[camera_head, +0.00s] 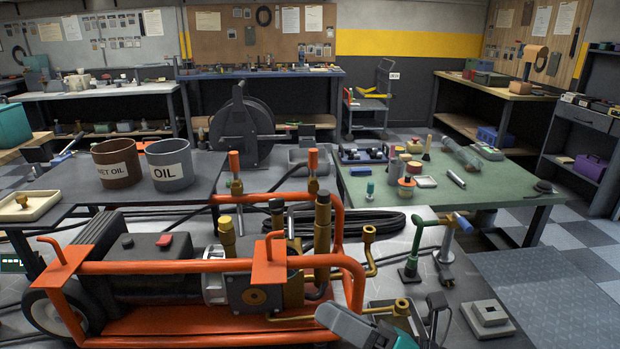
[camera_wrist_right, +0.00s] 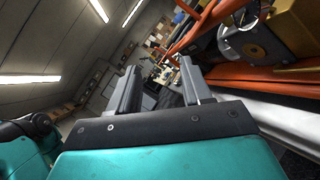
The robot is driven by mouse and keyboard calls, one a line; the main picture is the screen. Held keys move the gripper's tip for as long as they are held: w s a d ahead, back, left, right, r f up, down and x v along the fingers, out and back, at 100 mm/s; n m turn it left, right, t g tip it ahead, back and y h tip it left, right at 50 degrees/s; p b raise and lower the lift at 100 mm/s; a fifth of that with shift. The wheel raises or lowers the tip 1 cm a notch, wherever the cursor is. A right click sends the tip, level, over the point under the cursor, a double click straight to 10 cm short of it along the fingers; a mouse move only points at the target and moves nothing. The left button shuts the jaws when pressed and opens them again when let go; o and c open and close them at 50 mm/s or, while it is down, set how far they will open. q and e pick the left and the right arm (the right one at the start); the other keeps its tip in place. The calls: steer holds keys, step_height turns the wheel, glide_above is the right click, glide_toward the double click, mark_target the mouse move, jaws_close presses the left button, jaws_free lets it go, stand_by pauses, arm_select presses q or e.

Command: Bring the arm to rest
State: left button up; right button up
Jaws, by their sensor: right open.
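My right gripper (camera_head: 438,310) is low in the head view, right of the orange-framed machine (camera_head: 200,267), with part of my grey and teal arm beside it. In the right wrist view its two grey fingers (camera_wrist_right: 160,72) stand apart with nothing between them. The machine's orange frame and brass block (camera_wrist_right: 285,30) fill the upper right of that view, close beside the gripper. My left gripper is in neither view.
A green table (camera_head: 460,195) with jars and tools stands beyond the machine. A grey table with two oil buckets (camera_head: 170,165) is at the left. Open floor (camera_head: 550,285) lies at the right.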

steer(key=w+d+f+m+t+h+p, duration=0.1)
steer(key=d+f+m+t+h, duration=0.2)
steer(key=m, duration=0.6)
steer(key=d+f+m+t+h, duration=0.25)
steer(key=m+t+h, duration=0.2)
steer(key=m, duration=0.45)
steer(key=s+d+f+m+g+h, duration=0.3)
steer(key=s+d+f+m+h, duration=0.1)
steer(key=f+m, duration=0.3)
steer(key=s+d+f+m+g+h+p, duration=0.1)
steer(key=s+d+f+m+g+h, duration=0.2)
steer(key=s+f+m, duration=0.4)
steer(key=d+f+m+h, duration=0.1)
steer(key=m, duration=0.3)
steer(key=shift+s+m, duration=0.15)
steer(key=shift+m, duration=0.15)
steer(key=shift+d+h, duration=0.1)
steer(key=shift+h, duration=0.15)
